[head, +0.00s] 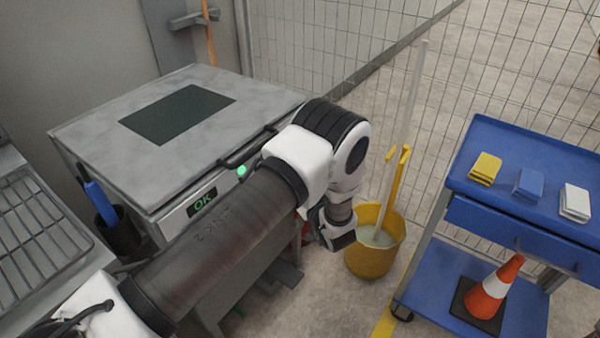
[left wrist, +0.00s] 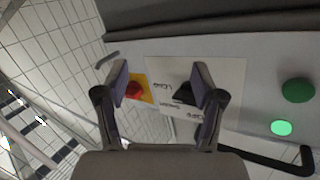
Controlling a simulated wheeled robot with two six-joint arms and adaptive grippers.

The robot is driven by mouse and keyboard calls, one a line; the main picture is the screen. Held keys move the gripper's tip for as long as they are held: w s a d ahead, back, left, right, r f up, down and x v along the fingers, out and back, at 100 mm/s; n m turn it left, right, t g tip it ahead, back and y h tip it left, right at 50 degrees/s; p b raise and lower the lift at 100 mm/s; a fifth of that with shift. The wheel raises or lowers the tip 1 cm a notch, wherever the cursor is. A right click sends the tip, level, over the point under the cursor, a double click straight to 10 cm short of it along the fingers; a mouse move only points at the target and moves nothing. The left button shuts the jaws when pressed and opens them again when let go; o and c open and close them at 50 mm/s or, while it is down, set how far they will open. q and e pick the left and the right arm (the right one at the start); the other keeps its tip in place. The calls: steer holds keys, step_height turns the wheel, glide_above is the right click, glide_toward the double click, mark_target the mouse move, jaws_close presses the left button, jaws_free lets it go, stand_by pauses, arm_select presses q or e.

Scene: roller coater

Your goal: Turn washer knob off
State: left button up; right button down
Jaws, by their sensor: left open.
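The washer (head: 262,95) is a grey metal cabinet with a green OK display on its front, in the head view. Its black knob (left wrist: 184,93) sits on a white labelled plate (left wrist: 236,75) in the left wrist view. My arm hides the knob in the head view. My left gripper (left wrist: 160,84) is open and empty, facing the panel. The knob appears between its fingers, close to the right-hand finger. I cannot tell the gap in depth. The left gripper is at the arm's end (head: 338,232) in the head view. My right gripper is not in view.
A red button (left wrist: 134,90) on yellow is beside the knob plate. A dark green button (left wrist: 298,90), a lit green one (left wrist: 281,128) and a black handle (left wrist: 265,155) are to the right. A yellow mop bucket (head: 372,262) and blue cart (head: 480,190) stand right of the washer.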

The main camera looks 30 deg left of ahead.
arm_select(q)
steer(key=d+r+n+g+y+b, duration=0.25)
steer(key=r+n+g+y, duration=0.25)
steer(key=r+n+g, duration=0.3)
steer(key=a+f+n, duration=0.1)
steer(key=a, duration=0.6)
steer(key=shift+w+p, duration=0.4)
steer(key=shift+p, duration=0.05)
steer(key=shift+d, duration=0.1)
steer(key=c, duration=1.1)
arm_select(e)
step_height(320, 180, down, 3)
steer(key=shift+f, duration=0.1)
